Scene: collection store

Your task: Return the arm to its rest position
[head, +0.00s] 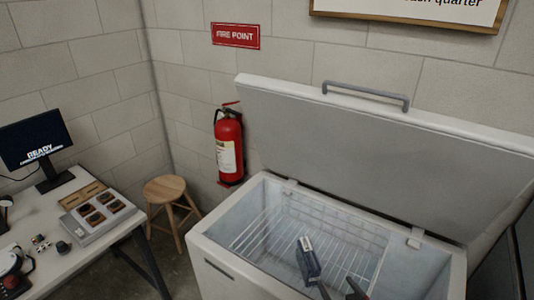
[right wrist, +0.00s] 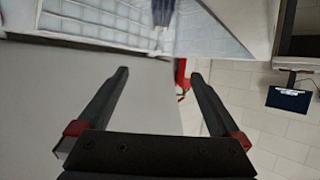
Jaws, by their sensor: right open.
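My right gripper (head: 340,288) shows at the bottom edge of the head view, over the open chest freezer (head: 222,262). Its two dark fingers are spread with nothing between them, as the right wrist view also shows (right wrist: 159,75). A dark blue box with a pale end (head: 309,262) is inside the freezer, by the wire basket (head: 262,228), just beyond the fingertips. A blue thing at the top of the right wrist view (right wrist: 163,10) looks like the same box, apart from the fingers. Most of my right arm is out of view. My left gripper is not in view.
The freezer lid (head: 370,150) stands raised behind. A wooden stool (head: 172,195) and a wall-mounted red extinguisher (head: 229,150) are left of the freezer. A white table (head: 85,255) holds a monitor (head: 35,143) and a tray with several dark items (head: 98,215).

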